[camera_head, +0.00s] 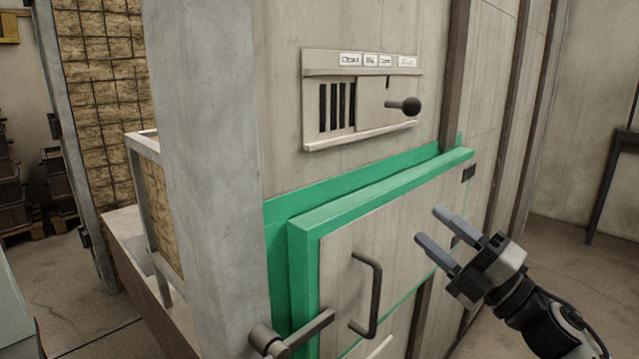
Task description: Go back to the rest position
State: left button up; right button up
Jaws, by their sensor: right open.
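My right gripper (443,240) comes in from the lower right. Its two fingers are apart with nothing between them, and it is in front of the right part of a grey door with a green frame (301,258). I cannot tell how far it is from the door surface. The dark door handle (374,295) is to the left of the gripper, and the gripper is apart from it. My left gripper is not in view.
Above the door is a vent panel (359,97) with a dark knob (410,106). A latch lever (291,336) sticks out at the door's lower left. Dark bins (12,190) stand at the far left. Open floor (585,265) lies at the right.

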jog(key=s+a+f+m+g+h+p, duration=0.1)
jog(key=s+a+f+m+g+h, duration=0.1)
jog(key=s+f+m+h, duration=0.4)
jog(key=s+a+f+m+g+h+p, duration=0.1)
jog(key=s+f+m+h, duration=0.5)
jog(key=s+f+m, duration=1.1)
notch_tip(320, 180, down, 8)
jog(key=a+m+g, duration=0.1)
jog(key=m+g, duration=0.1)
jog(key=m, duration=0.1)
jog(key=shift+a+r+g+h, duration=0.2)
jog(key=shift+a+g+h, duration=0.1)
jog(key=shift+h, duration=0.1)
